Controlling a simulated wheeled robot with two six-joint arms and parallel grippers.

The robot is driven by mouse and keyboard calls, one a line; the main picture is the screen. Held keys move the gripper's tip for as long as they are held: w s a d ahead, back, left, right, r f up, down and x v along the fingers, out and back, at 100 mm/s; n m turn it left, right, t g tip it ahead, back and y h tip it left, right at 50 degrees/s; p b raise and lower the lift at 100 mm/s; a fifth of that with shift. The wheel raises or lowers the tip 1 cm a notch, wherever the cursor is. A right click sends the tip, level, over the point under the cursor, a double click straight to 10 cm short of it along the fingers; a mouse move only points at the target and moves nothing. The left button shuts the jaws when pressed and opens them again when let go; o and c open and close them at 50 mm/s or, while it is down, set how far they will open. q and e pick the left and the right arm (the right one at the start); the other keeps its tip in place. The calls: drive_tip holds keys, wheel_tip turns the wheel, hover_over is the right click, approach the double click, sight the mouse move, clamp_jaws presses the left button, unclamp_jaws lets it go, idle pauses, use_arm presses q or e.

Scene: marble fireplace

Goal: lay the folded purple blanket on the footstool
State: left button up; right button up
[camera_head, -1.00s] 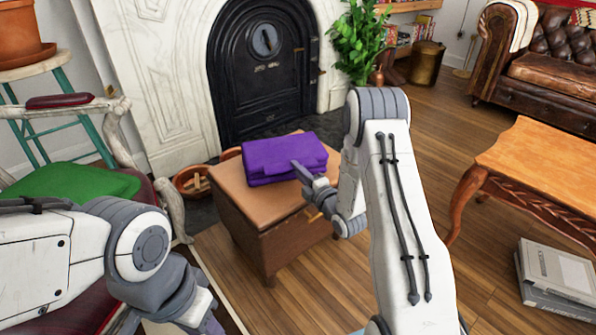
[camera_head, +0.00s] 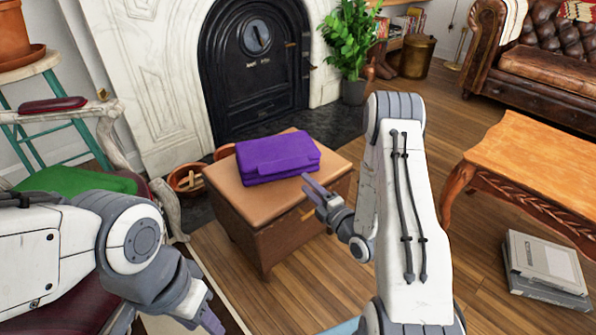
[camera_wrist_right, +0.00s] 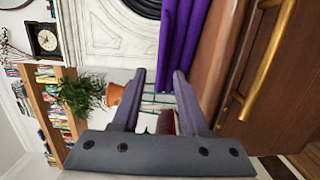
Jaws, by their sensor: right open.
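The folded purple blanket (camera_head: 277,157) lies flat on top of the footstool (camera_head: 237,194), a brown box-like piece with a tan top. In the right wrist view the blanket (camera_wrist_right: 180,45) shows at the top, beside the footstool's edge.
A wooden table (camera_head: 535,165) stands at the right, with grey boxes (camera_head: 545,265) on the floor by it. The marble fireplace (camera_head: 160,75) is behind the footstool. A chair with a green cushion (camera_head: 75,181) is at the left.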

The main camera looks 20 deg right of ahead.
drive_tip(key=s+a+r+m+g+h, duration=0.1)
drive_tip(key=s+a+r+m+g, duration=0.15)
drive_tip(key=a+g, duration=0.4)
drive_tip(key=s+a+r+m+g, duration=0.1)
drive_tip(key=s+a+m+g, duration=0.2)
drive_tip(key=a, duration=0.6)
drive_tip(key=s+a+r+m+g, duration=0.1)
drive_tip(key=s+r+m+g, duration=0.1)
drive_tip(key=s, duration=0.6)
drive_tip(key=s+a+r+m+g+h, duration=0.1)
drive_tip(key=s+a+r+m+g, duration=0.1)
drive_tip(key=s, duration=0.7)
drive_tip(key=s+a+r+m+g, duration=0.2)
drive_tip(key=s+r+m+g, duration=0.1)
drive_tip(key=s, duration=0.5)
drive_tip(key=shift+s+r+m+g+h, duration=0.2)
drive_tip(key=shift+r+m+g+h, duration=0.2)
drive_tip(key=shift+r+g, duration=0.25)
wheel_tip(320, 180, up, 44)
drive_tip(key=p, duration=4.4)
